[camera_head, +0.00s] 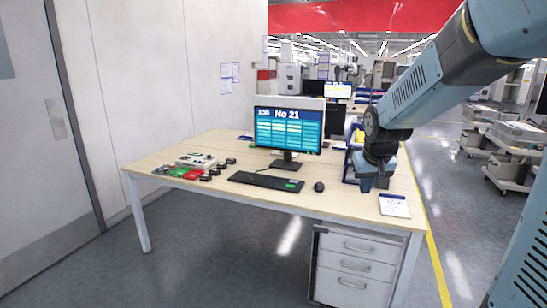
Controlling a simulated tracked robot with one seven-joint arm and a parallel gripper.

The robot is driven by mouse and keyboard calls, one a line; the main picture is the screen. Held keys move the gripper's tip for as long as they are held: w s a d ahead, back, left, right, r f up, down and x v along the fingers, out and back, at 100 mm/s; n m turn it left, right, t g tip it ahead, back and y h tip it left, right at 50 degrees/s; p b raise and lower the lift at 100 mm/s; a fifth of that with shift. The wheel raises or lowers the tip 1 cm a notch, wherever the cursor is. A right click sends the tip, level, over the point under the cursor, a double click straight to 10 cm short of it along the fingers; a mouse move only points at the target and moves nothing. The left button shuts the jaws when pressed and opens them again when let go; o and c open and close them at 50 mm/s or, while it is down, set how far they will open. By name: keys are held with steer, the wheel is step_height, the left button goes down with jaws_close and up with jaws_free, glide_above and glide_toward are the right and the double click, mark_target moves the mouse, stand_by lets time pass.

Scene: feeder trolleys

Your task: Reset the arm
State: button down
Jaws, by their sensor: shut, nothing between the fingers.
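My arm reaches in from the upper right over the right part of a wooden desk (210,207). My gripper (373,186) hangs pointing down at the arm's end, above the desk's right side. Its jaws look small and dark, close together, with nothing seen between them. It is to the right of a black mouse (319,187) and behind and left of a white notepad (394,206). A blue frame-like object behind the gripper is partly hidden by it.
A monitor (287,129) reading "No 21" and a keyboard (266,181) stand mid-desk. Several small coloured parts and a white device (196,160) lie at the left. A drawer cabinet (352,268) stands below. Trolleys (517,165) stand at the right beyond a yellow floor line.

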steer(key=s+r, duration=0.3)
steer(key=s, duration=0.8)
steer(key=s+a+r, duration=0.1)
steer(key=s+r, duration=0.2)
steer(key=s, duration=0.9)
steer(key=shift+r+t+y, duration=0.2)
steer(key=shift+t+y, duration=0.1)
steer(key=shift+s, duration=0.1)
